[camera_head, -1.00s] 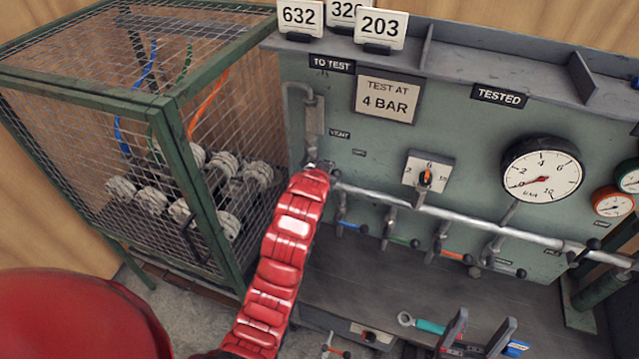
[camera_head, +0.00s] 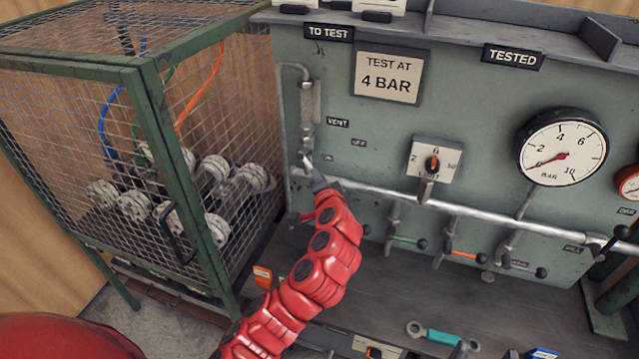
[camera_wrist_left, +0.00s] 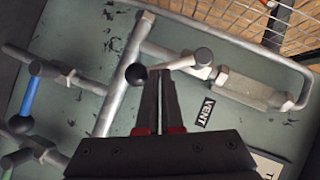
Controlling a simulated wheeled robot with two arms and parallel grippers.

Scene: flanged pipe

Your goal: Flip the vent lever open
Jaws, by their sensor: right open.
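The vent lever (camera_wrist_left: 178,65) shows in the left wrist view as a pale rod with a black ball knob (camera_wrist_left: 136,74), beside the VENT label (camera_wrist_left: 204,112). It lies across, just past my left gripper's fingertips (camera_wrist_left: 160,72); I cannot tell whether they touch it. The fingers are close together, with no object seen between them. In the head view my left gripper (camera_head: 316,177) is at the panel's left pipe, below the VENT label (camera_head: 338,122), and largely hides the lever. My right gripper (camera_head: 487,352) is open, with only its fingertips showing at the bottom edge.
A wire cage (camera_head: 200,110) with several flanged parts stands left. A horizontal pipe (camera_head: 460,208) with several coloured-handled valves crosses the panel. The gauge (camera_head: 563,147) reads near zero. A teal-handled wrench (camera_head: 440,334) lies on the bench (camera_head: 390,285).

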